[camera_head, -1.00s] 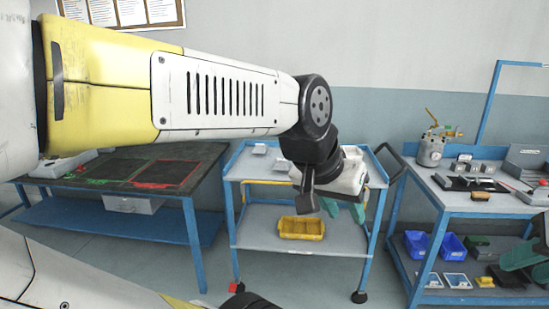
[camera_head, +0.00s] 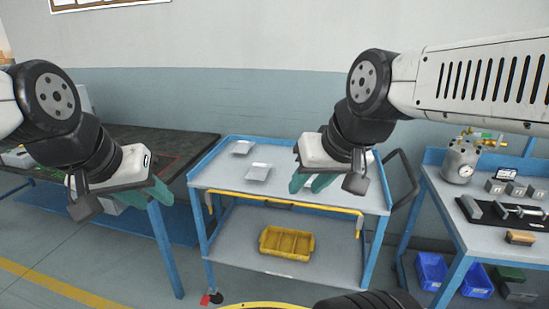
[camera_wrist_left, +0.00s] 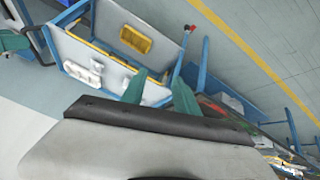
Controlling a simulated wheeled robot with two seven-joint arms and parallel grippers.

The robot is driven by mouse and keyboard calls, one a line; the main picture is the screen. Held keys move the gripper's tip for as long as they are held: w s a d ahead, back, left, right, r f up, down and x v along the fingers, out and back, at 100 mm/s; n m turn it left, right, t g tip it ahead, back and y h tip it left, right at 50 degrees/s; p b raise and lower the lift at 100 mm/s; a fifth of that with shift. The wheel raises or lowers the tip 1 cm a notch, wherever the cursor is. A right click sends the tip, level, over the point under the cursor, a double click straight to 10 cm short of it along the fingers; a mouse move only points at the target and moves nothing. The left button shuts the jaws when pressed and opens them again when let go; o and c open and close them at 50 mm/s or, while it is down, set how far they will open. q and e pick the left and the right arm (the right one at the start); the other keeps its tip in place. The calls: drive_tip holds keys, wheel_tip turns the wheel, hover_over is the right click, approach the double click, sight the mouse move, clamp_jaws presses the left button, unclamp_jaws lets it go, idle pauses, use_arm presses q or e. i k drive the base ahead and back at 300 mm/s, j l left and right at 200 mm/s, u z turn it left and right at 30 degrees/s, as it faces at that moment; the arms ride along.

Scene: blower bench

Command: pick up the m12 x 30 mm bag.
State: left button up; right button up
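Two small pale bags, a farther one (camera_head: 241,148) and a nearer one (camera_head: 258,172), lie apart on the top shelf of the blue cart (camera_head: 225,180). Their labels are too small to read, so I cannot tell which is the M12 x 30 mm bag. White packets (camera_wrist_left: 92,73) also show on the cart in the left wrist view. My left gripper (camera_head: 150,192) is left of the cart; its green fingers (camera_wrist_left: 160,92) are spread and empty. My right gripper (camera_head: 312,183) is over the cart's right half, fingers apart, hiding part of the shelf behind it.
A yellow bin (camera_head: 287,243) sits on the cart's lower shelf, and a yellow bar (camera_head: 290,204) runs along its front edge. A dark-topped bench (camera_head: 185,145) is at left. The right bench (camera_head: 450,205) holds a grey canister (camera_head: 460,162) and metal parts. Open floor lies in front.

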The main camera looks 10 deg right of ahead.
sight(259, 170)
drive_tip(key=i+l, duration=0.35)
drive_tip(key=i+l+u, duration=0.15)
drive_tip(key=i+l, duration=0.2)
drive_tip(key=l, duration=0.15)
drive_tip(key=i+l, duration=0.3)
drive_tip(key=l, duration=0.2)
drive_tip(key=j+z, duration=0.1)
drive_tip(key=z, duration=0.15)
drive_tip(key=k, duration=0.05)
